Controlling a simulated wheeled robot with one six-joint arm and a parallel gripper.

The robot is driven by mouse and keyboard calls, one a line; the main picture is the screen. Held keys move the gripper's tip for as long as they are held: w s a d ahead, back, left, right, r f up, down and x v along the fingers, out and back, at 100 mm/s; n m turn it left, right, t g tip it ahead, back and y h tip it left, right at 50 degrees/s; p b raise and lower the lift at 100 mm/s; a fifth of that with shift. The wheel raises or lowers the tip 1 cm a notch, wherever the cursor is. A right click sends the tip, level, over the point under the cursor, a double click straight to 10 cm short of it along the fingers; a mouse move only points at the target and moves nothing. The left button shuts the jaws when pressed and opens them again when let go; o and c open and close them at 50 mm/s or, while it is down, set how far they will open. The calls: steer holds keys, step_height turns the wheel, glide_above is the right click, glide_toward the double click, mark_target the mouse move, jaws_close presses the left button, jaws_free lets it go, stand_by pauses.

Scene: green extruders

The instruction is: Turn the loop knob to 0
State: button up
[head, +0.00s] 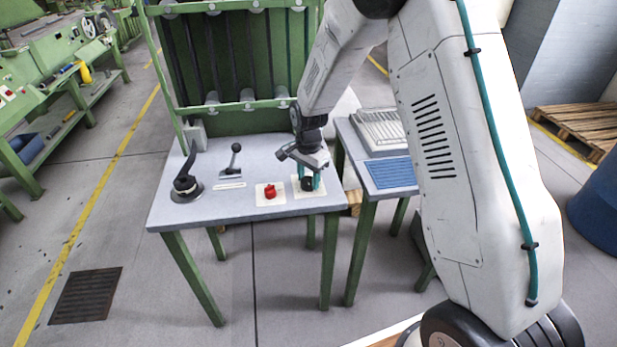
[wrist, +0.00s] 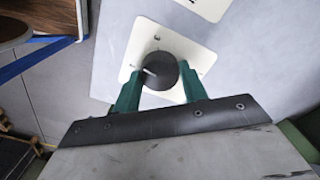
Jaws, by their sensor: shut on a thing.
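The loop knob (wrist: 160,71) is a round black knob with a white pointer line, mounted on a cream square plate (wrist: 190,48) in the wrist view. My gripper (wrist: 160,88) has its two green fingers on either side of the knob and is shut on it. In the head view the black knob (head: 307,184) sits at the right end of the grey table, with my gripper (head: 308,178) over it from above. The pointer line points to the left in the wrist view. Scale marks on the plate are too small to read.
A red knob (head: 269,191) on its own plate is just left of the black knob. A small lever (head: 234,160) and a larger black lever (head: 186,178) stand further left on the table (head: 235,205). A second table with a blue panel (head: 391,172) is to the right.

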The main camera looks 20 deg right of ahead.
steer(key=n, duration=0.5)
steer(key=shift+n, duration=0.3)
steer(key=n, duration=0.4)
steer(key=shift+n, duration=0.3)
steer(key=n, duration=2.2)
steer(key=shift+n, duration=2.6)
